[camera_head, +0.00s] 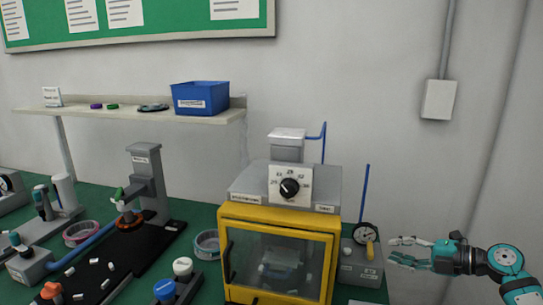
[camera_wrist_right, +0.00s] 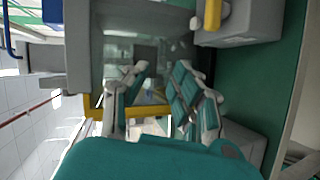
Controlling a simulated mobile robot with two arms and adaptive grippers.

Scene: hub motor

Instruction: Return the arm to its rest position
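My right gripper (camera_head: 398,250) is at the right of the head view, at the end of my teal and grey arm. Its two fingers point left and stand apart with nothing visible between them. It appears beside the grey box with the dial gauge. In the right wrist view the gripper (camera_wrist_right: 160,88) shows its two fingers with a clear gap. Through the gap I see part of the yellow-framed cabinet (camera_wrist_right: 95,107). My left gripper is not in view.
The yellow-framed cabinet (camera_head: 233,212) with a black knob stands mid-bench, its glass door apparently shut. The gauge box (camera_head: 358,268) with a yellow handle is right of it. A blue bin (camera_head: 200,98) sits on the shelf. The wall beyond my right arm is clear except a conduit box (camera_head: 439,99).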

